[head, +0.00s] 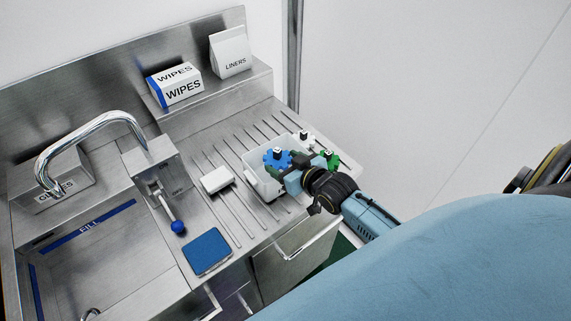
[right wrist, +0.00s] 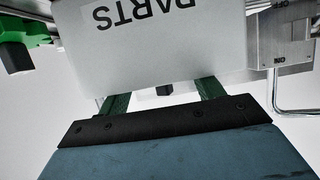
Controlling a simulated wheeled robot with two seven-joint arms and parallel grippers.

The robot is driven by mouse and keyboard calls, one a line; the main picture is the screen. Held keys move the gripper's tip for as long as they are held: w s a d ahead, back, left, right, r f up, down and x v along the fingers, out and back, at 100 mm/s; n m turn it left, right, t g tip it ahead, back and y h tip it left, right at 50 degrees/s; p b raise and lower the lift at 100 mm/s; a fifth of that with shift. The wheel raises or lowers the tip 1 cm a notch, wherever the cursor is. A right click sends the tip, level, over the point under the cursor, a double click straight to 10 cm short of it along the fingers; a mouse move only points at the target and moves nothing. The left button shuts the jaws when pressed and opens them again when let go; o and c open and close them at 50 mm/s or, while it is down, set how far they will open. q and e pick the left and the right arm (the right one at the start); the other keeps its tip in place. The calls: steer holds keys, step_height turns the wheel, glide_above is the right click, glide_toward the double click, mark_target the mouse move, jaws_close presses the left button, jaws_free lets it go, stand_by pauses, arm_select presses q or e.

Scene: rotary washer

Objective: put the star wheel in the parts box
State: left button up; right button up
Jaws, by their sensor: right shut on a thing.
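The blue star wheel (head: 276,160) has a lobed rim and a dark knob on top. It is at the white parts box (head: 258,183), within or just above its open top; I cannot tell if it touches the floor of the box. My right gripper (head: 292,178) is shut on the star wheel, reaching over the box's near wall. In the right wrist view the box wall (right wrist: 175,50), lettered PARTS upside down, hides the fingertips, and a dark knob (right wrist: 163,90) shows between the fingers. My left gripper is not in view.
A green part (head: 331,158) and a white part (head: 305,138) with dark knobs stand beside the box. A white block (head: 217,180), a blue pad (head: 207,251) and a blue-knobbed lever (head: 178,227) are left. WIPES (head: 180,88) and LINERS (head: 231,52) stand on the shelf.

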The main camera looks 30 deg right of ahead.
steer(key=shift+s+f, duration=0.1)
steer(key=shift+f, duration=0.2)
